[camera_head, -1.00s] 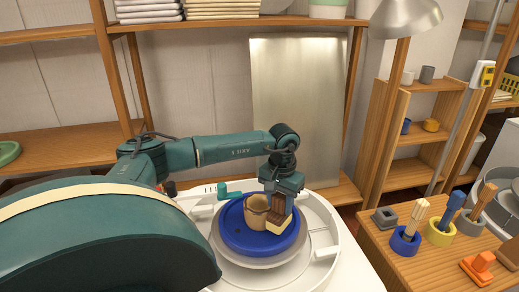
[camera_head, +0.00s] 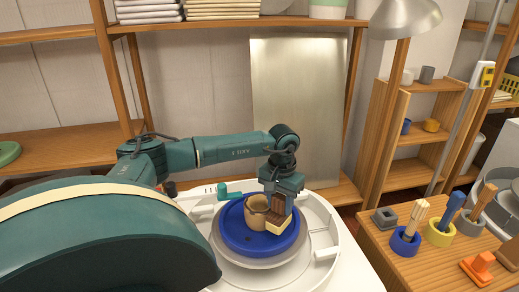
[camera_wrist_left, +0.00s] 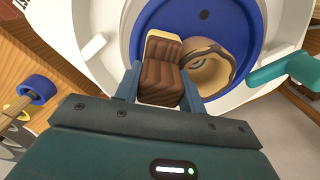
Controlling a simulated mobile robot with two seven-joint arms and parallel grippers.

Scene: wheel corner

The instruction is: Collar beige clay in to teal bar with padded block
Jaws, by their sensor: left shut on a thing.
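The beige clay (camera_head: 257,211) is a hollow, open-topped piece on the blue round bat (camera_head: 246,240) of the wheel. It also shows in the left wrist view (camera_wrist_left: 207,72), with its open mouth and a darker rim. My left gripper (camera_head: 279,203) is shut on the padded block (camera_wrist_left: 163,80), which is brown and ribbed with a cream pad at its end. The block (camera_head: 278,222) is right beside the clay's right side; whether they touch is hard to tell. The teal bar (camera_head: 229,192) reaches in over the pan's back left edge. My right gripper is not in view.
The white splash pan (camera_head: 327,252) surrounds the wheel, with raised tabs on its rim. At right, a wooden table (camera_head: 381,241) holds a grey square block (camera_head: 384,217), tool cups (camera_head: 405,241) and an orange item (camera_head: 478,265). A metal sheet (camera_head: 300,100) stands behind.

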